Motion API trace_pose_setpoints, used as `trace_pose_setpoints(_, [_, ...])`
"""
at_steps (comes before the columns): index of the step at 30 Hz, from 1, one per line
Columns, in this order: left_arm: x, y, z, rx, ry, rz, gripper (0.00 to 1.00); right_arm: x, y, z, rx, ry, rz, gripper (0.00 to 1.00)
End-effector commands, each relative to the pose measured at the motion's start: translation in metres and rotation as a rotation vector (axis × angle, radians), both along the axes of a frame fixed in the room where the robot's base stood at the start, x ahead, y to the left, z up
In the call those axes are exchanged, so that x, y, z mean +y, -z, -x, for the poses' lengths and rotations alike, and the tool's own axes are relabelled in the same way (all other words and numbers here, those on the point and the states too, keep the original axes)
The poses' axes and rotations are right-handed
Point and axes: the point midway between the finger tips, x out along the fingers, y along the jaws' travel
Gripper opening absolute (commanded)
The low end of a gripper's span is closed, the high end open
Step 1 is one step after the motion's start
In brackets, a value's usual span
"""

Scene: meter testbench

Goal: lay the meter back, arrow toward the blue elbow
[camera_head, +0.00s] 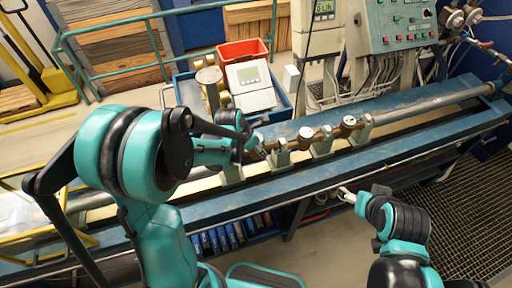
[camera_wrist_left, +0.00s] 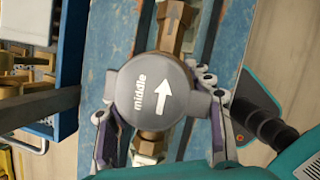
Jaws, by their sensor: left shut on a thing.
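My left gripper (camera_head: 255,148) is at the bench line, left of the two round-faced meters. In the left wrist view its fingers (camera_wrist_left: 163,125) are shut on the two sides of a meter (camera_wrist_left: 152,92) with a round grey cap. The cap reads "middle" and has a white arrow pointing up the picture. The brass body shows above and below the cap, with another arrow (camera_wrist_left: 173,22) on its upper part. In the head view my gripper mostly hides this meter. My right gripper (camera_head: 346,194) is before the bench, away from the meters; its jaws are too small to read. I cannot pick out a blue elbow.
Two meters (camera_head: 305,132) (camera_head: 349,121) sit in line between grey-green stands (camera_head: 322,146) on the blue bench (camera_head: 410,142). A long pipe (camera_head: 440,101) runs right.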

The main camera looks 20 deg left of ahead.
Motion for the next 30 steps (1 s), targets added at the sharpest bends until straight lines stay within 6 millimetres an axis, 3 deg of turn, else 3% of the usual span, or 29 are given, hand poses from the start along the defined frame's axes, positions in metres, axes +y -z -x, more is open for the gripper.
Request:
trace_pose_setpoints(19, [0.0, 0.005, 0.0, -0.001, 0.0, 0.001, 0.0, 0.0, 0.007, 0.0, 0.0, 0.0, 0.0, 0.72])
trace_pose_setpoints(30, [0.0, 0.023, 0.0, -0.001, 0.0, 0.001, 0.0, 0.0, 0.024, 0.0, 0.0, 0.0, 0.0, 0.72])
